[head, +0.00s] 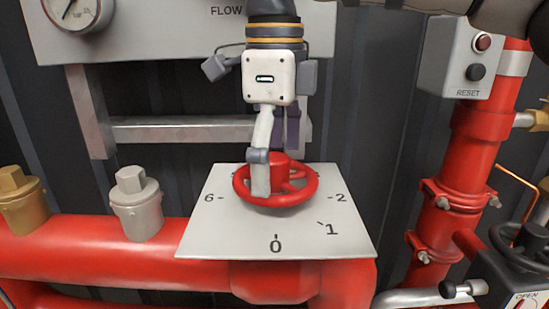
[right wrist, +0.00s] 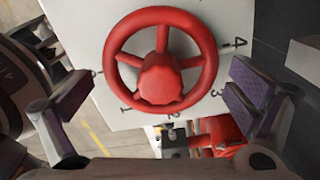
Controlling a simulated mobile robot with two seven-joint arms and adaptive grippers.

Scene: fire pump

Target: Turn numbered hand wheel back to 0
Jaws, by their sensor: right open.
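The red spoked hand wheel (head: 288,202) sits on a pale plate (head: 215,235) marked with numbers; 0, 1, 2 and 6 are readable in the head view. The 0 is at the front edge. No pointer on the wheel can be made out. My right gripper (head: 273,178) is open over the wheel, pointing down, with one finger in front of the hub and the other mostly hidden behind. In the right wrist view the wheel (right wrist: 160,78) lies between the two spread fingers (right wrist: 160,90), with numbers 1 to 4 visible around it. Contact cannot be told. My left gripper is out of view.
Red pipes (head: 80,245) run below and left of the plate, with a grey capped fitting (head: 137,205) and a brass one (head: 20,200). A RESET box (head: 455,65) and a red vertical pipe (head: 470,160) stand at right. A gauge panel (head: 150,30) is behind.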

